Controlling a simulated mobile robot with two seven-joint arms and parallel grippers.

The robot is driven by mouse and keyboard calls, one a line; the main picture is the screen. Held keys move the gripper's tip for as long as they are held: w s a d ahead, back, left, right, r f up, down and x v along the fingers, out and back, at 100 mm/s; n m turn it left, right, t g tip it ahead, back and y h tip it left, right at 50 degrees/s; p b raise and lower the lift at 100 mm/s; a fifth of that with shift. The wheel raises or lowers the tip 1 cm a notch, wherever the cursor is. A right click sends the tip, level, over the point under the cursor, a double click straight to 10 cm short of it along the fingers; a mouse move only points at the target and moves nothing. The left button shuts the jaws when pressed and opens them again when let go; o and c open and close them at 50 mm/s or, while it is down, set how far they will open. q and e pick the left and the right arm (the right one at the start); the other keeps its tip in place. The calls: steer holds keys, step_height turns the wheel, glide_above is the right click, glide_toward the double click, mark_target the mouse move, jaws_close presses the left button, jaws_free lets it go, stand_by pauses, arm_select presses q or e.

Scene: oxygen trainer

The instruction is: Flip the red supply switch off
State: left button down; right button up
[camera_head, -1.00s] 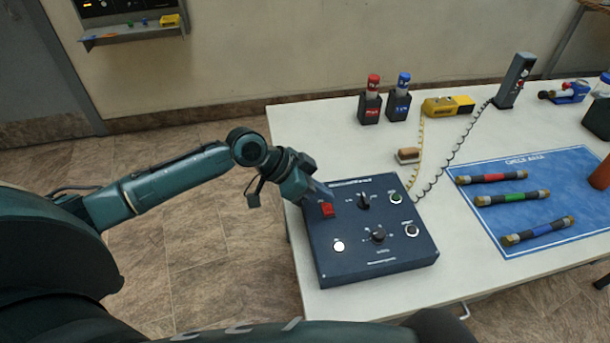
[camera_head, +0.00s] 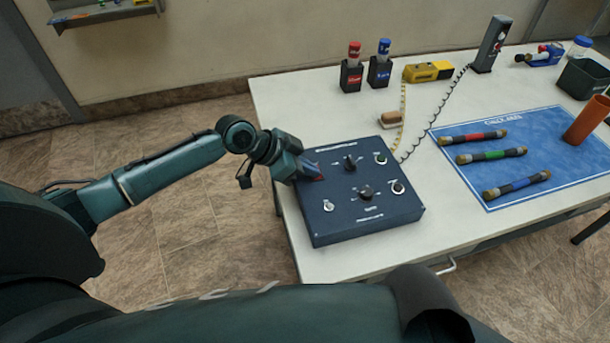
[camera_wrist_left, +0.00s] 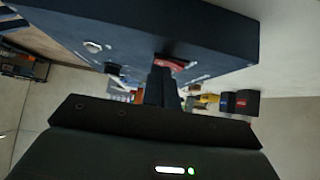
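A dark blue control box (camera_head: 375,219) stands at the table's near left corner. My left gripper (camera_head: 314,176) reaches over its left edge, with its tips down at the red supply switch (camera_head: 319,179). The gripper hides most of the switch in the head view. In the left wrist view the finger pair (camera_wrist_left: 162,86) is closed together, and its tip is at the red switch (camera_wrist_left: 174,63), touching or very near it. Nothing shows held between the fingers. The switch's position cannot be read. My right gripper is out of view.
The box top also carries black knobs (camera_head: 366,192) and a pale round lamp or button (camera_head: 328,205). Coiled cords run behind it past a brown block (camera_head: 390,119). A blue mat (camera_head: 560,180) with several banded tubes lies to the right.

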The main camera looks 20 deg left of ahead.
arm_select(q)
steer(key=shift+s, duration=0.25)
steer(key=shift+w+f, duration=0.1)
steer(key=shift+w, duration=0.1)
steer(key=shift+w+a, duration=0.1)
steer(key=shift+a, duration=0.05)
steer(key=shift+w+a+b, duration=0.35)
steer(key=shift+w+a, duration=0.05)
steer(key=shift+w, duration=0.3)
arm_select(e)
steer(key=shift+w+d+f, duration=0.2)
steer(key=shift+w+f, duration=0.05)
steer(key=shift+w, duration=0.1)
